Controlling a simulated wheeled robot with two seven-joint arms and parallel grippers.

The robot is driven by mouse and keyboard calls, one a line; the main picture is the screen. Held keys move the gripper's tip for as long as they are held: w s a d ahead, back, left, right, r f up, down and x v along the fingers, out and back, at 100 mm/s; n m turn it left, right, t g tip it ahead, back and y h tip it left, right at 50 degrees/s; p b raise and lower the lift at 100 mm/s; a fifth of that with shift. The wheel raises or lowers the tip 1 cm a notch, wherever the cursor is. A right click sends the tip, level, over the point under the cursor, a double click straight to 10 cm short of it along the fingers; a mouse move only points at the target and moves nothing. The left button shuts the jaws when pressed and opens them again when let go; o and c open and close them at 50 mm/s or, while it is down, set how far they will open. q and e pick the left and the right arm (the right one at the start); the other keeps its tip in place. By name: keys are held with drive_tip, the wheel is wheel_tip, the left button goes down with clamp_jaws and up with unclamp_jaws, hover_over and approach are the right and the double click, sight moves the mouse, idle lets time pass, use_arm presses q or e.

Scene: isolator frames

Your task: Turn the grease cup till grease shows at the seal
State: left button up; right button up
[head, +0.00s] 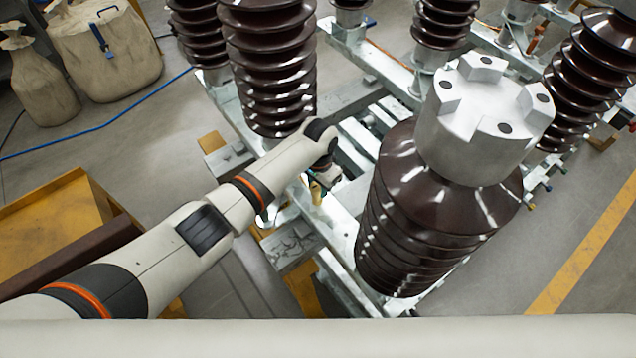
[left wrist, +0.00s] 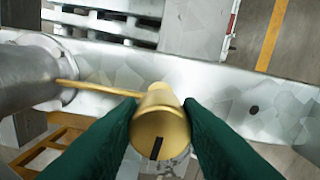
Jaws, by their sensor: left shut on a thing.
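The grease cup (left wrist: 160,122) is a brass-coloured cylinder with a black mark on its near end face, in the middle of the left wrist view. A thin brass rod or pipe (left wrist: 98,88) runs from it to a grey metal cylinder (left wrist: 25,75) at the left. My left gripper (left wrist: 161,130) has a green finger on each side of the cup and is shut on it. In the head view my left gripper (head: 322,180) is small, between the brown insulators, and the cup there is mostly hidden. I cannot make out grease at a seal. My right gripper is not in view.
Large brown ribbed insulators (head: 270,70) stand on the galvanised frame (head: 340,235) around my left arm. One with a grey metal cap (head: 480,125) is close on the right. A yellow crate (head: 60,225) is at the left. Sacks (head: 105,50) stand on the floor.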

use_arm(q)
drive_tip(key=shift+r+m, duration=0.1)
drive_tip(key=shift+m, duration=0.4)
drive_tip(key=o, duration=1)
drive_tip(key=shift+c, duration=0.2)
wheel_tip(320, 180, up, 12)
drive_tip(key=b, duration=0.1)
idle(0.3)
